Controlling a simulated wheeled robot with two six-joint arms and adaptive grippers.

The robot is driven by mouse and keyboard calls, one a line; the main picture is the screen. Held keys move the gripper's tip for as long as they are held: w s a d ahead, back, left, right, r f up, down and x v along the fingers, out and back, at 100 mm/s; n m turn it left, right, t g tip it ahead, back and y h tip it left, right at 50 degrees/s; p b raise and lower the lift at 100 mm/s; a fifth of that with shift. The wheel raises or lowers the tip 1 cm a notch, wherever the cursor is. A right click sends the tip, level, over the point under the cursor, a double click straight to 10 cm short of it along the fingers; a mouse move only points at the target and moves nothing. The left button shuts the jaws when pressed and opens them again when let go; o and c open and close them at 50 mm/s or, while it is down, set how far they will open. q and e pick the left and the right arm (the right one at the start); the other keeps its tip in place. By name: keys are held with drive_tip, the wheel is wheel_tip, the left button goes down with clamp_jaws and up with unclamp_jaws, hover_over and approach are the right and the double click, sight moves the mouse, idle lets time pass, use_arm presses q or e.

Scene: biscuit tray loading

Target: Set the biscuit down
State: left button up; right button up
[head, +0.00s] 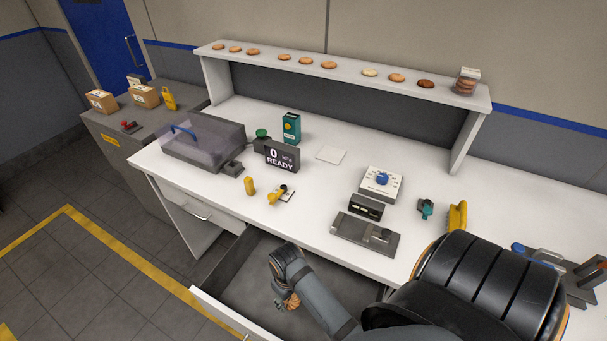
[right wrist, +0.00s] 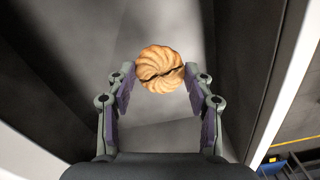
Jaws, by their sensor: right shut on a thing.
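A round golden swirled biscuit (right wrist: 158,62) is held between the two fingertips of my right gripper (right wrist: 160,74) in the right wrist view. A dark line runs across its face. In the head view my right gripper (head: 284,296) points down into the open drawer (head: 248,268) under the worktop, and the biscuit (head: 293,302) shows partly at its fingers. The grey drawer floor below looks bare. I cannot tell whether the biscuit touches it. My left gripper is not in view.
The white worktop (head: 225,195) carries a clear-lidded box (head: 203,140), a "READY" display (head: 282,157), a dial unit (head: 381,183) and a grey scale-like device (head: 365,234). A raised shelf (head: 345,75) holds several biscuits. Drawer walls stand close around the gripper.

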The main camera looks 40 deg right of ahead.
drive_tip(key=s+d+r+m, duration=0.1)
drive_tip(key=s+d+r, duration=0.1)
drive_tip(key=s, duration=1.1)
drive_tip(key=w+f, duration=0.3)
drive_tip(key=w, duration=0.1)
drive_tip(key=w+f, duration=0.3)
drive_tip(key=w, duration=0.1)
drive_tip(key=w+f+p, duration=0.1)
drive_tip(key=w+f, duration=0.2)
drive_tip(key=w, duration=0.2)
drive_tip(key=shift+a, duration=0.1)
drive_tip(key=shift+w+f, duration=0.2)
drive_tip(key=shift+f, duration=0.55)
drive_tip(key=shift+w+f, duration=0.15)
drive_tip(key=shift+f, duration=0.55)
drive_tip(key=shift+w+f, duration=0.2)
drive_tip(key=shift+f, duration=0.55)
drive_tip(key=shift+s, duration=0.1)
drive_tip(key=o, duration=0.7)
drive_tip(key=shift+f, duration=0.1)
drive_tip(key=shift+o, duration=0.2)
